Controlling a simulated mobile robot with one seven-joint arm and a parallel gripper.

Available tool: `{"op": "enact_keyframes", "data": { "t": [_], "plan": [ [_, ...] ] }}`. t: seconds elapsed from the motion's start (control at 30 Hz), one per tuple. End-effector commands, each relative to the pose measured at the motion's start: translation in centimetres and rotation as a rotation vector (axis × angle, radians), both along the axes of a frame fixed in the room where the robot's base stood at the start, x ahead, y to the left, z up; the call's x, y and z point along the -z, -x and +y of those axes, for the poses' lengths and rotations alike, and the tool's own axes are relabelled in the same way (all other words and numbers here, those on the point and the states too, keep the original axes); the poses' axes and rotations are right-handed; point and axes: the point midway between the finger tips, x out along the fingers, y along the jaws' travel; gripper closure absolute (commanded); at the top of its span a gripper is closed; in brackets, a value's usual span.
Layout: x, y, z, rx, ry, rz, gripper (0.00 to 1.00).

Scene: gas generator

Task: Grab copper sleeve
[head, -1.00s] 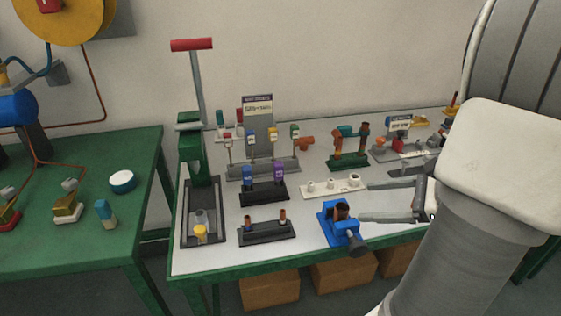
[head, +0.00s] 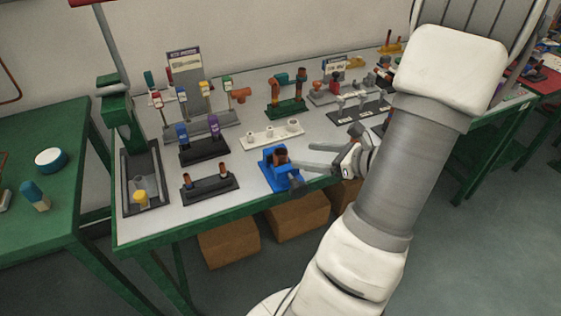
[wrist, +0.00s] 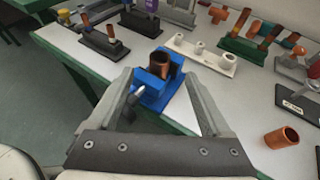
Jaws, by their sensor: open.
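Two thinner copper pieces (head: 186,181) (head: 223,169) stand in a black holder (head: 209,189). My gripper (head: 307,156) is open and empty, close to the vise on its right. In the wrist view my fingers (wrist: 157,76) spread on both sides of the vise.
A white block with several round fittings (head: 272,135) lies behind the vise. A green stand with copper pipes (head: 287,106) is farther back. A green press (head: 130,130) stands at the table's left end. Cardboard boxes (head: 297,216) are under the table.

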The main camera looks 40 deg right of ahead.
Motion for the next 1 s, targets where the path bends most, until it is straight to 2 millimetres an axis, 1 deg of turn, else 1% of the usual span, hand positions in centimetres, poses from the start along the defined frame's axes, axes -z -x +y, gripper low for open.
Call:
{"op": "enact_keyframes", "data": {
  "t": [0.03, 0.1, 0.37, 0.6, 0.73, 0.93, 1.0],
  "plan": [
    [0.6, -0.8, 0.3, -0.003, -0.001, 0.000, 0.18],
    [0.9, -1.6, 0.5, -0.002, -0.001, 0.000, 0.18],
    [1.6, -3.3, 1.0, -0.003, 0.001, 0.000, 0.18],
    [2.9, -6.4, 1.9, -0.002, 0.000, 0.000, 0.18],
    [3.1, -7.1, 2.1, 0.000, 0.001, 0.000, 0.18],
    [3.0, -7.2, 2.1, 0.001, 0.001, 0.000, 0.18],
    [3.0, -7.1, 2.1, 0.001, 0.001, 0.000, 0.30]
  ]
}}
